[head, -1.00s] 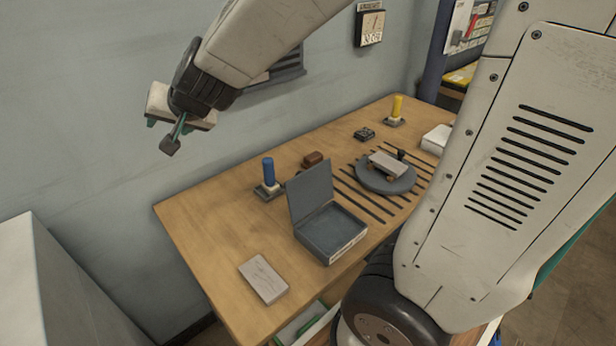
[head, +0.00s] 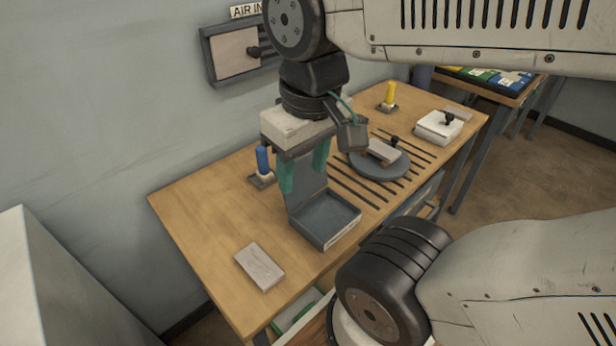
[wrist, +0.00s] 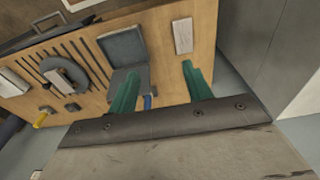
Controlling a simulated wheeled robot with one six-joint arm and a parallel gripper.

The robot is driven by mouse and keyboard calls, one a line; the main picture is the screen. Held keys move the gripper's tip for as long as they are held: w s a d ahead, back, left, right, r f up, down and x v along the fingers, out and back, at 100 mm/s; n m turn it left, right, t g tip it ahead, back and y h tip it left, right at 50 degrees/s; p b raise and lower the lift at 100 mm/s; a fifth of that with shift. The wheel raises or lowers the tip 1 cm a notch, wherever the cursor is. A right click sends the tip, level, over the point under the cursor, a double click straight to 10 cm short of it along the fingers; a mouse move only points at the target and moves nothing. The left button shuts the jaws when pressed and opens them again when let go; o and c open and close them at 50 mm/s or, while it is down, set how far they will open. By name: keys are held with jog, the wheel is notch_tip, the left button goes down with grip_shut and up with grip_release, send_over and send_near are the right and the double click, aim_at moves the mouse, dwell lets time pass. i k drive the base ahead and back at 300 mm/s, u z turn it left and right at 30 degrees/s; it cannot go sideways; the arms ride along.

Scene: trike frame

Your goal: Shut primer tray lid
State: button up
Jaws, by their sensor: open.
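The primer tray (head: 328,222) is a shallow grey box on the wooden table, empty inside as far as I see. Its lid (head: 308,188) stands upright at the tray's left-back side, so the tray is open. My gripper (head: 303,175) is open and empty, with green fingers pointing down. In the head view it overlaps the upper part of the lid; I cannot tell whether it touches. In the wrist view my gripper (wrist: 158,88) shows both fingers apart, with the tray (wrist: 124,46) beyond the left finger.
A blue cylinder on a base (head: 263,162) stands close left of the lid. A grey turntable (head: 378,166) with a small part lies to the right. A flat pale plate (head: 259,266) lies at front left. A yellow cylinder (head: 390,94) and white box (head: 438,126) stand farther back.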

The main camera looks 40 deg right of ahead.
aim_at(306, 182)
jog(key=u, duration=0.05)
jog(key=k, duration=0.5)
jog(key=z, duration=1.05)
jog(key=k, duration=0.6)
jog(key=u, duration=1.1)
jog(key=i, duration=1)
